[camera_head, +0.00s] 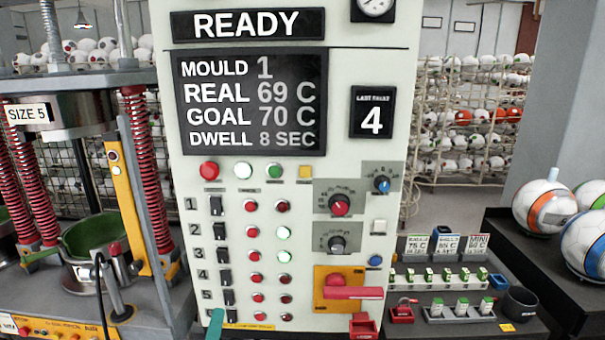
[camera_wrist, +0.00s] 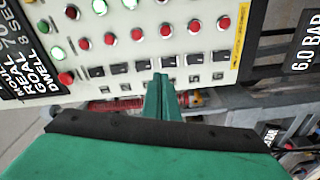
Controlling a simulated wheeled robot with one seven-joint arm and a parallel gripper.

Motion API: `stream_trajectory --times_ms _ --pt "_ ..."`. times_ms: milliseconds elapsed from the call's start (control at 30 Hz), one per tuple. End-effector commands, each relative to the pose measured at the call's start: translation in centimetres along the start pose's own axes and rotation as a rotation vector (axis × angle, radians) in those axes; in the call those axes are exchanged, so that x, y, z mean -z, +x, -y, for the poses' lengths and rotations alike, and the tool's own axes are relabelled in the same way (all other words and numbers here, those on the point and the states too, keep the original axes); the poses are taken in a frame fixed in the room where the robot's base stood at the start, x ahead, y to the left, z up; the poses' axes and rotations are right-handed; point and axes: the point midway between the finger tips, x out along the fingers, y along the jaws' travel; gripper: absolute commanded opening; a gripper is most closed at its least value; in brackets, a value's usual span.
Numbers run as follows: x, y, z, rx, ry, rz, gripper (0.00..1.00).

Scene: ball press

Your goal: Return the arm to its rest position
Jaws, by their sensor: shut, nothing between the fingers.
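My gripper (camera_wrist: 160,80) is shut and empty; its green fingers meet at a narrow tip in the wrist view. In the head view only a small green part of my gripper (camera_head: 214,323) shows, at the bottom, in front of the lower left of the control panel (camera_head: 225,275). In the wrist view the tip lies close to the column of black switches (camera_wrist: 146,68); I cannot tell whether it touches the panel (camera_wrist: 125,20). The display (camera_head: 250,103) shows mould 1, real 69 C, goal 70 C, dwell 8 sec, under a READY sign (camera_head: 248,25).
A press with red springs (camera_head: 137,160) and a green-lined mould (camera_head: 92,235) stands left. A red lever (camera_head: 353,293) sticks out at the panel's lower right. A shelf of small switches (camera_head: 440,280) and balls (camera_head: 545,205) are at right. Racks of balls stand behind.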

Motion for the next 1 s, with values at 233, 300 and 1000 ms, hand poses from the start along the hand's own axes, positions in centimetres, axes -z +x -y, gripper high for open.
stream_trajectory --times_ms 233,300,1000 --pt "-4.4 -2.6 7.1 0.064 0.158 -0.005 0.00" --pt "-5.6 -3.6 8.8 0.079 0.208 -0.004 0.00" --pt "-15.8 -19.4 20.6 0.172 0.775 0.088 0.00"
